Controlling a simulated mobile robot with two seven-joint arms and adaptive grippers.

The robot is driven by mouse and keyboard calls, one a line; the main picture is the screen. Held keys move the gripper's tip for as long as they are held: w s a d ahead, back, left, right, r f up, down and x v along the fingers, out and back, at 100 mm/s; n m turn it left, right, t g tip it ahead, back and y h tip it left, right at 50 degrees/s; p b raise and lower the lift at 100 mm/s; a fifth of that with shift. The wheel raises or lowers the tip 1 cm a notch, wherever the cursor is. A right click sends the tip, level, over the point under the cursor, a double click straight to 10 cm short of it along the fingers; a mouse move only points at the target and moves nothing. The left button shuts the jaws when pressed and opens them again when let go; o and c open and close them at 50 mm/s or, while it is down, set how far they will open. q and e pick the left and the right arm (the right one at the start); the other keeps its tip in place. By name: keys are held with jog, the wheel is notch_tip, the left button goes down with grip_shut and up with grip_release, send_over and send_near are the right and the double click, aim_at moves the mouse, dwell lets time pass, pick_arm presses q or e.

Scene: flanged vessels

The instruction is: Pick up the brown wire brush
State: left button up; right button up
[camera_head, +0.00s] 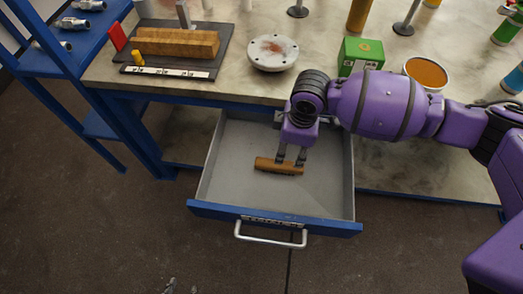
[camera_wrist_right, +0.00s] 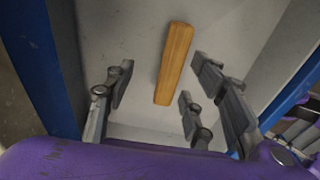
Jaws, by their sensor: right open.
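The brown wire brush (camera_head: 268,166) lies in the open drawer, with its long side running left to right in the head view. In the right wrist view the brush (camera_wrist_right: 174,62) shows as a plain wooden back; its bristles are hidden. My right gripper (camera_head: 290,158) points down into the drawer at the brush. Its jaws (camera_wrist_right: 158,80) are open, with fingers to the left and right of the brush and visible gaps in the wrist view. Only a small grey tip, apparently of my left gripper (camera_head: 170,286), shows at the bottom edge of the head view.
The drawer (camera_head: 275,217) has grey walls, a blue front and a metal handle (camera_head: 270,235); its floor is otherwise bare. The worktop above holds a round flange (camera_head: 273,53), a green box (camera_head: 360,54), an orange-filled tin (camera_head: 427,73) and a dark tray (camera_head: 175,69) with wooden blocks.

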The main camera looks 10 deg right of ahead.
aim_at(292, 166)
jog(key=shift+s+d+g, duration=0.3)
jog(key=shift+s+g, duration=0.1)
jog(key=shift+s, duration=0.2)
jog(key=shift+s+d+f+h, duration=0.2)
jog(key=shift+f+h, duration=0.1)
jog(key=shift+s+f, duration=0.2)
jog(key=shift+f, duration=1)
notch_tip(292, 166, down, 5)
jog(key=shift+r+b, duration=0.1)
jog(key=shift+b, duration=0.5)
grip_shut()
pick_arm(q)
jog(key=shift+s+f, duration=0.4)
jog(key=shift+f, duration=0.1)
pick_arm(e)
jog(key=shift+r, duration=0.1)
